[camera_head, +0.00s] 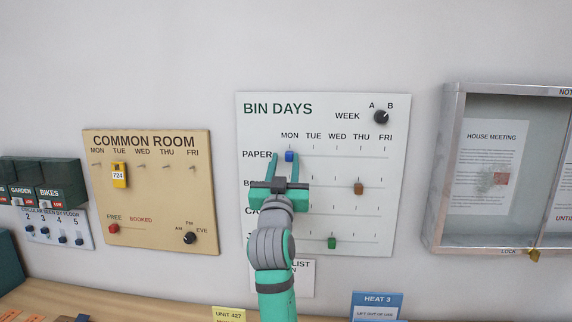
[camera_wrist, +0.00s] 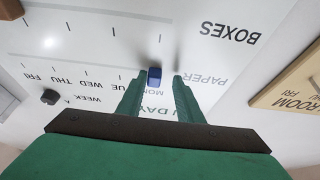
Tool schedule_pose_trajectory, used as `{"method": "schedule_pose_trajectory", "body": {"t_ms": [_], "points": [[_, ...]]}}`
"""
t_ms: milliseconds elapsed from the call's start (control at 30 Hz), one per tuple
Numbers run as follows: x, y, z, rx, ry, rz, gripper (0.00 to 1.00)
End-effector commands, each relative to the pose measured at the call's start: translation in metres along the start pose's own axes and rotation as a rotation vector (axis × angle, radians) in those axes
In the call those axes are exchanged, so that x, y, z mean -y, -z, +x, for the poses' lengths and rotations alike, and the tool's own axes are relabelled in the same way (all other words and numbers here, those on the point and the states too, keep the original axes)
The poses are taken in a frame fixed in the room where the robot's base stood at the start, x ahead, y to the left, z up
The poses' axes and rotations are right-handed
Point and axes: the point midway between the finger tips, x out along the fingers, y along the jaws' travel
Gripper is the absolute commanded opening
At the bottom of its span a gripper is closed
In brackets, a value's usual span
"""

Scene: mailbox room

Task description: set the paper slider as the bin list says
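The blue paper slider (camera_head: 289,156) is at the MON mark of the PAPER row on the white BIN DAYS board (camera_head: 335,108). My gripper (camera_head: 290,160) is open, with one green finger on each side of the slider. The wrist view shows the slider (camera_wrist: 155,76) between the open fingertips (camera_wrist: 162,77), nearer one finger, with a gap to the other. The bin list (camera_head: 300,283) hangs below the board; my arm covers much of it and its text is too small to read.
A brown slider (camera_head: 358,189) sits under THU and a green slider (camera_head: 332,243) under WED. The black week knob (camera_head: 381,117) is at the board's top right. The COMMON ROOM board (camera_head: 150,210) is left, a glass notice case (camera_head: 440,190) right, a wooden ledge below.

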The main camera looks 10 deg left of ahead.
Motion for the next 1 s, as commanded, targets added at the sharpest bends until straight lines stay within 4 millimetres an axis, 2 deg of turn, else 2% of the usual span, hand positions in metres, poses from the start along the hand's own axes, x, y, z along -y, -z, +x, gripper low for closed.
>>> {"method": "schedule_pose_trajectory", "body": {"t_ms": [300,433,800,1000], "points": [[-0.004,0.000,-0.001,0.000,-0.004,-0.001,0.36],[-0.002,-0.001,-0.010,-0.001,-0.003,0.000,0.36],[-0.002,-0.001,-0.075,0.000,-0.003,0.000,0.36],[-0.002,-0.001,-0.101,0.000,-0.004,-0.001,0.36]]}}
